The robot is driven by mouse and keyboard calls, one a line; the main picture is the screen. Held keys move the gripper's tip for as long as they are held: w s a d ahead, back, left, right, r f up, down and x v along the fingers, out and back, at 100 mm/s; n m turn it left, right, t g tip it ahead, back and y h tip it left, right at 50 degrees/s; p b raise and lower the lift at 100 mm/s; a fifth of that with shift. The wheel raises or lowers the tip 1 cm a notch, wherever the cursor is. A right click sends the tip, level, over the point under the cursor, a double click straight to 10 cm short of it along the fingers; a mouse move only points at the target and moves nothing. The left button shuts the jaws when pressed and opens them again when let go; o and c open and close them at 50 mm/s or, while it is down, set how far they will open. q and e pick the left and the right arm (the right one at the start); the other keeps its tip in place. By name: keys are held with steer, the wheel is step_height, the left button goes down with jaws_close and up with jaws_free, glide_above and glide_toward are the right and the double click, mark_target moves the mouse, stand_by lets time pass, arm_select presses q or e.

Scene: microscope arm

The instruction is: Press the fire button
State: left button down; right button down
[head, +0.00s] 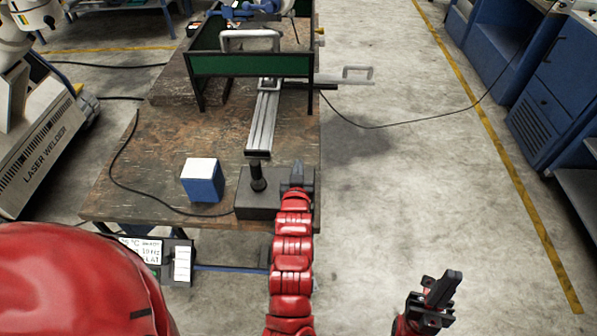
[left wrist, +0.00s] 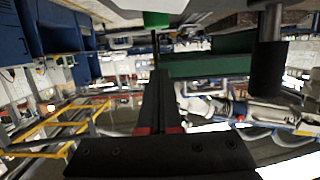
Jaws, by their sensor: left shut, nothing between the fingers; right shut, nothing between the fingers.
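A dark grey control box (head: 258,206) stands on the near right corner of the wooden table. A black joystick (head: 257,178) rises from it; a dark upright post in the left wrist view (left wrist: 266,72) looks like the same stick. My left gripper (head: 297,172) is shut and empty, over the right part of the box. Its fingers (left wrist: 160,85) point up in the left wrist view, below a green piece (left wrist: 156,18) that may be the fire button. I cannot tell whether they touch. In the head view the gripper hides any button. My right gripper (head: 441,290) is shut and empty, over the floor.
A blue box with a white top (head: 202,183) stands left of the control box. A metal rail arm (head: 262,122) and a green-panelled frame (head: 250,65) are behind. A cable runs along the wooden table (head: 150,165).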

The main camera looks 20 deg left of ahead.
arm_select(q)
steer(key=f, duration=0.1)
steer(key=w+f+p, duration=0.1)
steer(key=f, duration=0.1)
steer(key=shift+a, duration=0.2)
steer(key=shift+f, duration=0.6)
